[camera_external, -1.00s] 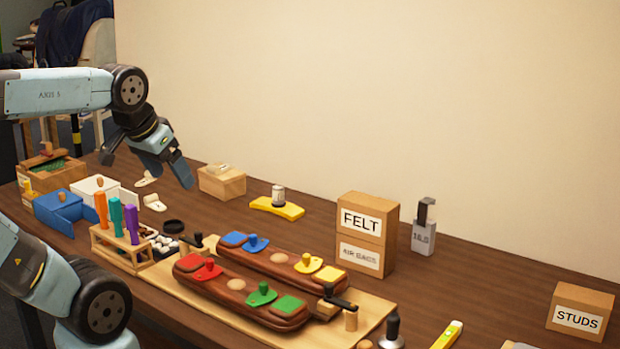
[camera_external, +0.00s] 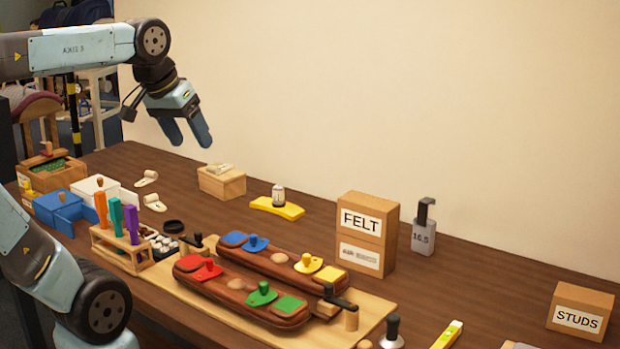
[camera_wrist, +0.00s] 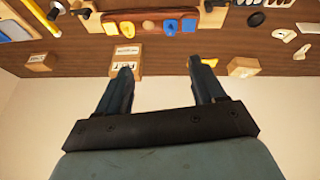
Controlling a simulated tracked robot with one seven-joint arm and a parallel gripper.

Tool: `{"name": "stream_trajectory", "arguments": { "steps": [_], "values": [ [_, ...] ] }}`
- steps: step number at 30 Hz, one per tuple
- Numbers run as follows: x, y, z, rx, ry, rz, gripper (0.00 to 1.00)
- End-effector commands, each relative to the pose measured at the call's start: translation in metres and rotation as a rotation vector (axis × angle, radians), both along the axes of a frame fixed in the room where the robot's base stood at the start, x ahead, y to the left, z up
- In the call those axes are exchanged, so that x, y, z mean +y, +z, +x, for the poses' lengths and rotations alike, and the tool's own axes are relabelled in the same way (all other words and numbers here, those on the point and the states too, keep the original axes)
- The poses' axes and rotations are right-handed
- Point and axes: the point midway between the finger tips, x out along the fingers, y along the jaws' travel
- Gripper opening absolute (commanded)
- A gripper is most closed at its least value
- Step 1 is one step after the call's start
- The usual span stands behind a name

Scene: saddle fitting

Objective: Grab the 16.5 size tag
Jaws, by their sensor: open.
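My gripper (camera_external: 192,141) is open and empty, raised well above the back left of the table. In the wrist view its two fingers (camera_wrist: 160,68) stand apart with nothing between them. White tags lie on the table: one farther back (camera_external: 147,178), one nearer (camera_external: 154,202), and a pale one (camera_external: 221,168) on a small wooden block (camera_external: 222,184). White tags also show at the right of the wrist view (camera_wrist: 284,35). Their markings are too small to read. A grey block with a dark hook-like top (camera_external: 423,237), right of the FELT box, reads 16.5.
A FELT box (camera_external: 366,222), a STUDS box (camera_external: 579,311) and a yellow piece (camera_external: 277,208) stand toward the back. Brown saddle panels (camera_external: 241,291) with coloured parts fill the middle. Upright coloured handles (camera_external: 116,220) and a blue box (camera_external: 60,209) are at left.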

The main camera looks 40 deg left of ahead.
Motion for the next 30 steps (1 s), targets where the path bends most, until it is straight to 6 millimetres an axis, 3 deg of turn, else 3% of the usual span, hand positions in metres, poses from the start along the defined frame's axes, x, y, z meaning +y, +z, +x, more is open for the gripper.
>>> {"name": "stream_trajectory", "arguments": {
  "steps": [13,30],
  "values": [
    [-0.062,0.024,0.103,0.209,0.205,-0.302,0.69],
    [-0.138,0.027,0.251,0.588,0.464,-0.715,0.69]
  ]
}}
